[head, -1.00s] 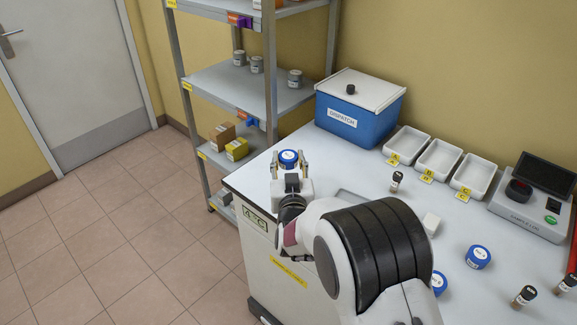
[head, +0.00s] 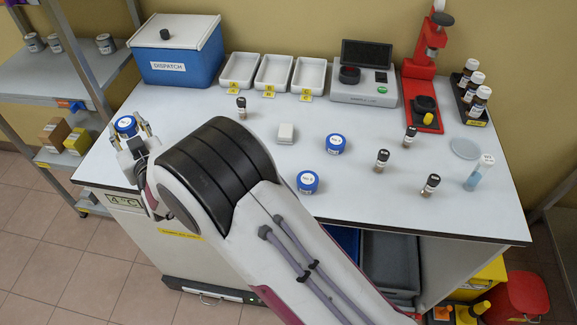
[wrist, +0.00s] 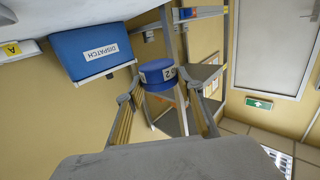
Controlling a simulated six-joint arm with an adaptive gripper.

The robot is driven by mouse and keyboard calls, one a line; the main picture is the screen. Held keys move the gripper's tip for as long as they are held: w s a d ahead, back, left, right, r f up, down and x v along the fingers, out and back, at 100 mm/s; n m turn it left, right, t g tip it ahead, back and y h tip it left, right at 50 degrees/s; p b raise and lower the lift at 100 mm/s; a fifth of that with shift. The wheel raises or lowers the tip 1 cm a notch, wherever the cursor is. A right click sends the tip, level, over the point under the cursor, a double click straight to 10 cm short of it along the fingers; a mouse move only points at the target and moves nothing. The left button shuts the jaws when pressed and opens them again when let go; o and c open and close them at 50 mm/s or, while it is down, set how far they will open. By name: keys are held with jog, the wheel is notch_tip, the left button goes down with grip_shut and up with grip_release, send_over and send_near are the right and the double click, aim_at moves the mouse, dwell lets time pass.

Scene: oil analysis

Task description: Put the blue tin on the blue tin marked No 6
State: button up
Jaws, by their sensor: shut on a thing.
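My gripper (head: 128,137) is shut on a blue-lidded tin (head: 126,126) above the left end of the bench. In the wrist view the tin (wrist: 157,75) sits between the two fingers, its white label turned sideways and hard to read. Two more blue-lidded tins are on the bench: one farther back (head: 335,144) and one nearer the front (head: 307,182). The held tin is well to the left of both.
A blue DISPATCH box (head: 178,55) and white trays (head: 274,72) line the back. A small white block (head: 286,133) and a dark vial (head: 241,108) lie between my gripper and the tins. Several vials stand right of the tins. A shelf rack (head: 60,85) is left.

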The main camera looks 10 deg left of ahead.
jog(key=shift+r, duration=0.45)
jog(key=w+d+r+m+t+h, duration=0.1)
jog(key=w+d+m+t+h, duration=0.3)
jog(key=d, duration=0.6)
jog(key=w+d+r+m+t+h, duration=0.15)
jog(key=d+m+h, duration=0.25)
jog(key=d+h, duration=0.45)
jog(key=s+d+m+g+h, duration=0.1)
jog(key=s+d+m+h, duration=0.1)
jog(key=d, duration=0.6)
jog(key=s+d+m+g+h, duration=0.2)
jog(key=s+d+m+h, duration=0.1)
jog(key=d, duration=0.6)
jog(key=s+d+m+g+h, duration=0.1)
jog(key=s+d+m+h, duration=0.1)
jog(key=d+h, duration=0.4)
jog(key=shift+s+d+f+m, duration=0.15)
jog(key=shift+s+d+m, duration=0.25)
jog(key=shift+d+m, duration=0.65)
jog(key=shift+d+f, duration=0.1)
jog(key=shift+f, duration=0.05)
send_over(303, 182)
jog(key=shift+f, duration=3)
jog(key=shift+f, duration=0.1)
